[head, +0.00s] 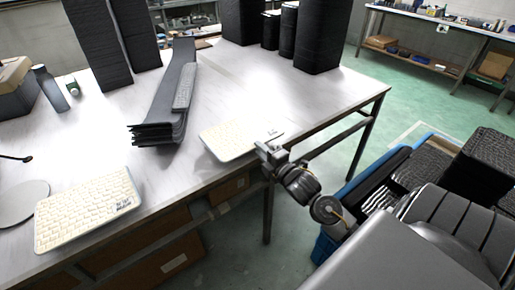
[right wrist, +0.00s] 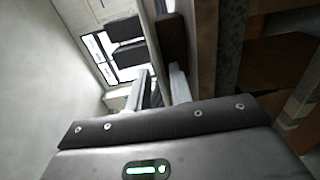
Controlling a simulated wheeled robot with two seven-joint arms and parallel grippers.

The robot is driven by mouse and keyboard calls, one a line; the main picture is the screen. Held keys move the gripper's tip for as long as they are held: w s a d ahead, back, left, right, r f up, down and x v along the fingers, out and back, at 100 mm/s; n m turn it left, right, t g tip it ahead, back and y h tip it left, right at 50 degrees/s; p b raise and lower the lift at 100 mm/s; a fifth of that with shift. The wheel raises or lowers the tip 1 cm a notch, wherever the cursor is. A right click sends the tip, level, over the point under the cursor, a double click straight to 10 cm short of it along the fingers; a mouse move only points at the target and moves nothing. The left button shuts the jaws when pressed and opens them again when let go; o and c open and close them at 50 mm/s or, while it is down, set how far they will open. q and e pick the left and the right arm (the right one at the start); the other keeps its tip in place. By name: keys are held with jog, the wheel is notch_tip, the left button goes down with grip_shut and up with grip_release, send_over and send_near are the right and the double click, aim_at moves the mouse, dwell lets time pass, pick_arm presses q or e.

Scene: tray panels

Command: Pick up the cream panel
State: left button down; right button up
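Two flat cream panels with a ribbed face lie on the white table. One cream panel (head: 228,140) is near the front edge at mid-picture; the other cream panel (head: 85,210) is at the front left. My right gripper (head: 264,148) is at the table's front edge, close to the right side of the middle panel. Its two fingers (right wrist: 160,88) stand apart in the right wrist view, with no cream panel visible between them. From the head view I cannot tell whether it touches the panel. My left gripper is out of view.
A stack of long dark grey trays (head: 165,100) lies behind the middle panel. Tall black blocks (head: 322,35) stand at the back. A grey disc (head: 22,203) is at the left. Cardboard boxes (head: 160,250) sit under the table. The table's right part is clear.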

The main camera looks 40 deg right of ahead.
jog(key=shift+w, duration=0.85)
jog(key=shift+c, duration=0.2)
grip_shut()
